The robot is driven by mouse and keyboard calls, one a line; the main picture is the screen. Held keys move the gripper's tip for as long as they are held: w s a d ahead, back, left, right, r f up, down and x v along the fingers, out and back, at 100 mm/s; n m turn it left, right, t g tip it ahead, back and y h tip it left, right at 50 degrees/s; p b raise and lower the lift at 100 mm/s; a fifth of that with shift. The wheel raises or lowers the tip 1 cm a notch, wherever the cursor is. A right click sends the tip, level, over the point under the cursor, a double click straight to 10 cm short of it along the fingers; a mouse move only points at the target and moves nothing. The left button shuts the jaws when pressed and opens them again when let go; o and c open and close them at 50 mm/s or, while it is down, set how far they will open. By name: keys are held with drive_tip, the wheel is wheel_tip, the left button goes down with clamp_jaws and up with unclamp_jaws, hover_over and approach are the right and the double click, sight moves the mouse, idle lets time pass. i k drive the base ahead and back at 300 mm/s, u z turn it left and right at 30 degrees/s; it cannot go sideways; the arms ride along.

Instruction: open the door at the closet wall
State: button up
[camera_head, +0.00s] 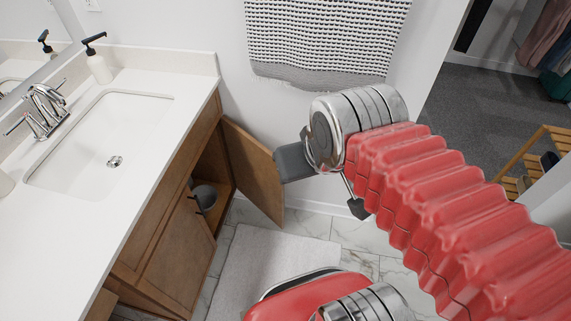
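The wooden vanity cabinet door (252,171), at the end of the vanity by the towel wall, stands swung out from its cabinet. The opening beside it shows a dark inside with a grey rounded object (204,196). My gripper (325,187) is to the right of this door, its two grey fingers spread wide. The left finger overlaps the door's right edge in the picture; I cannot tell if it touches. Nothing shows between the fingers. The other cabinet door (176,262) is shut, with a dark handle.
The white countertop (125,190) with a sink (100,140) lies at left. A towel (325,40) hangs on the wall behind my gripper. A pale mat (270,262) lies on the tiled floor. At right, an opening leads to a carpeted area (480,110) with hanging clothes and a wooden rack (540,150).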

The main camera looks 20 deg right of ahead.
sight(256, 177)
drive_tip(key=z, duration=0.05)
drive_tip(key=k, duration=0.65)
drive_tip(key=u, duration=0.15)
drive_tip(key=i, duration=1.1)
drive_tip(key=u, duration=0.6)
